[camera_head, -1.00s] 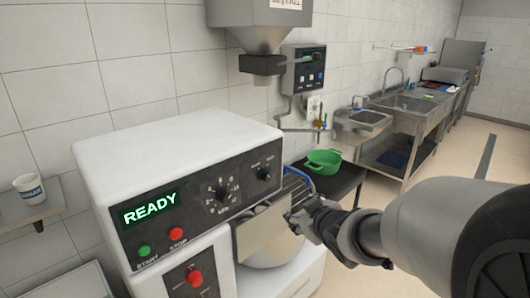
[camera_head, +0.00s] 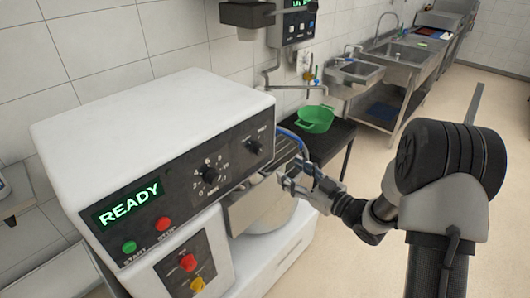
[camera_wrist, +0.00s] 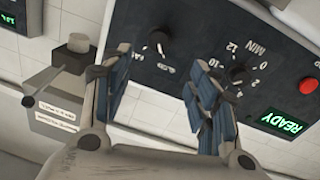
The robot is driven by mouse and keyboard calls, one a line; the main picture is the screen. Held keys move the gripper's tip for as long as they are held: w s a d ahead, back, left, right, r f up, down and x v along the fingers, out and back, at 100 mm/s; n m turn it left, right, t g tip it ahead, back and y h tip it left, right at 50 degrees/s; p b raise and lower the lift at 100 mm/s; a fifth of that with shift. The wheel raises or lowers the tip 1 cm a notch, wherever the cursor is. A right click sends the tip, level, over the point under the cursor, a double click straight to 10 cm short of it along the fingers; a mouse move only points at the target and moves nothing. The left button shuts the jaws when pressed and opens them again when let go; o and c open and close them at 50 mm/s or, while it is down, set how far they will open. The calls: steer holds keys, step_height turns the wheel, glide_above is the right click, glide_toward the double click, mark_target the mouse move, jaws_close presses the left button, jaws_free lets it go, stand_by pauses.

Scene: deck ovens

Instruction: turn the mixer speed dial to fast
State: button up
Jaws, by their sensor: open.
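The mixer (camera_head: 150,110) is a white housing with a dark sloped panel. The speed dial (camera_head: 254,147), a small black knob, sits at the panel's right end. It also shows in the wrist view (camera_wrist: 159,40), upside down, with a white pointer mark; the labels around it are too small to read surely. A second, numbered minutes dial (camera_head: 209,175) lies left of it; it shows in the wrist view too (camera_wrist: 238,74). My gripper (camera_head: 300,178) is open and empty, right of and below the speed dial. In the wrist view the dial appears beyond the gap between my fingers (camera_wrist: 158,65), not touched.
The display reads READY (camera_head: 131,205), above a green start button (camera_head: 129,247) and a red stop button (camera_head: 163,224). A green colander (camera_head: 315,119) stands on a dark table behind. Floor at right is clear.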

mark_target(261, 151)
steer(key=b+x, duration=0.1)
steer(key=x, duration=1.2)
steer(key=shift+d, duration=0.1)
steer(key=shift+c, duration=0.4)
steer(key=c, duration=1)
